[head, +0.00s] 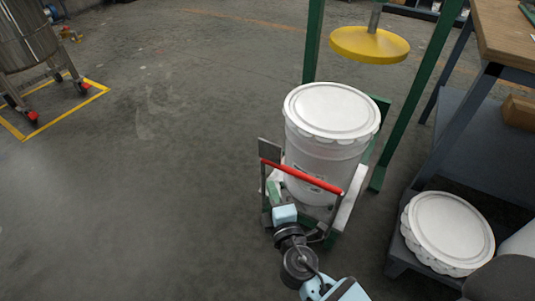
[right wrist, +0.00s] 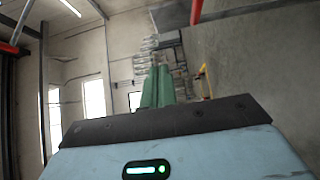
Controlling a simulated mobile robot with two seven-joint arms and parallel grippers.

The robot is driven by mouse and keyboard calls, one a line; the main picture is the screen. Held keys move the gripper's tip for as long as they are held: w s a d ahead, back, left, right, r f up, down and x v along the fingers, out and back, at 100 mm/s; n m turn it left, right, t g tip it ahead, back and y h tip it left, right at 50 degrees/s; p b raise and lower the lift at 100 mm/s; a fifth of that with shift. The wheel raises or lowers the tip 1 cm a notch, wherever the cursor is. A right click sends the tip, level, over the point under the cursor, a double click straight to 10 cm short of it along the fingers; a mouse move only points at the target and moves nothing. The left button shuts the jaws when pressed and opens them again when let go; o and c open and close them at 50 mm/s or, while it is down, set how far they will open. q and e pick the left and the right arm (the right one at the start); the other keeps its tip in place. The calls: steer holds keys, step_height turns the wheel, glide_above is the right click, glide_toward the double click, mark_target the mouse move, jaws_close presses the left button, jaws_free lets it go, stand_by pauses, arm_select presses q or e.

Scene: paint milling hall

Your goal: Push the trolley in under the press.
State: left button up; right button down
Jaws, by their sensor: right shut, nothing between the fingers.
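The trolley, with its red handle bar (head: 300,176), carries a large white lidded pail (head: 331,112) standing upright. The press has green uprights (head: 312,45) and a round yellow plate (head: 369,44) on a rod. In the head view the plate shows above and beyond the pail, which is on the near side of the frame. My right gripper (head: 284,213) is low at the near side of the trolley, just below the handle in the picture. Its green fingers (right wrist: 157,86) are together and empty. I cannot tell whether it touches the trolley. My left gripper is out of view.
A workbench (head: 502,30) stands right of the press. A white lid-like stack (head: 449,230) sits on a low dark platform at lower right. A steel vessel on casters (head: 25,40) stands at upper left within yellow floor lines. The floor left of the trolley is clear.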

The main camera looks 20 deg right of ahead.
steer(key=b, duration=0.1)
glide_toward(267, 144)
steer(key=w, duration=0.5)
steer(key=shift+w+d, duration=0.35)
